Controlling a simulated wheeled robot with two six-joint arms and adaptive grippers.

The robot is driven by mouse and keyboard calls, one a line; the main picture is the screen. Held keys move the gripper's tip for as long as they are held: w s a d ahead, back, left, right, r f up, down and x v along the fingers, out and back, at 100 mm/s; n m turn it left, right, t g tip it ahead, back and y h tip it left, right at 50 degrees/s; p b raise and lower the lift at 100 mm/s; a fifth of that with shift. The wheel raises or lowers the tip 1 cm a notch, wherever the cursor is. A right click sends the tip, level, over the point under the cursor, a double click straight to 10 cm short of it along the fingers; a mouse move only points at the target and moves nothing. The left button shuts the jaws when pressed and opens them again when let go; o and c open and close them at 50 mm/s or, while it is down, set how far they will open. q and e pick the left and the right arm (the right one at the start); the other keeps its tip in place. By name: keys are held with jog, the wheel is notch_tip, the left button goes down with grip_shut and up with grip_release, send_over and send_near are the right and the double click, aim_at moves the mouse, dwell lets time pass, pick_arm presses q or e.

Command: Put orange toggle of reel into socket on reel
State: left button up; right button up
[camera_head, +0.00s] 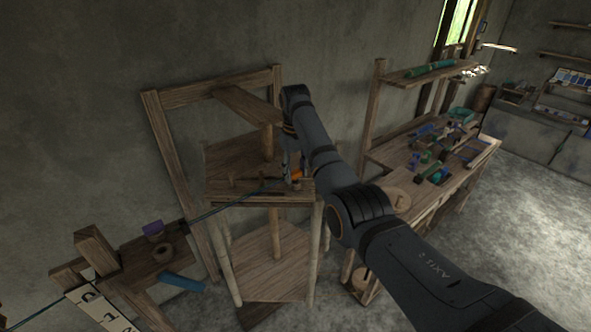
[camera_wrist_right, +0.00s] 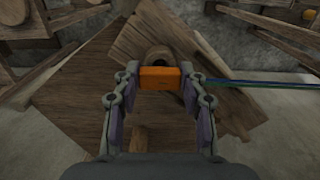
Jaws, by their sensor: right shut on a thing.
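The orange toggle (camera_head: 296,175) shows small at the right edge of the wooden platform in the head view. In the right wrist view the orange toggle (camera_wrist_right: 160,77) is a block between the fingertips of my right gripper (camera_wrist_right: 160,82), which is shut on it. In the head view my right gripper (camera_head: 291,163) is at the platform's front right, partly hidden by my arm. A rounded wooden part (camera_wrist_right: 158,54) sits just beyond the toggle; whether they touch is unclear. I cannot make out the reel's socket. My left gripper is out of view.
A wooden frame (camera_head: 155,115) stands around the platform (camera_head: 225,160). A dark teal cord (camera_head: 225,205) runs from lower left to the platform. A workbench (camera_head: 390,150) with several coloured items stands to the right. A blue cylinder (camera_head: 182,282) lies at lower left.

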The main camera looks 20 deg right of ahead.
jog(key=shift+f, duration=0.1)
jog(key=shift+f, duration=0.6)
dwell(0.5)
jog(key=o, duration=0.8)
jog(key=shift+o, duration=0.2)
jog(key=o, duration=0.5)
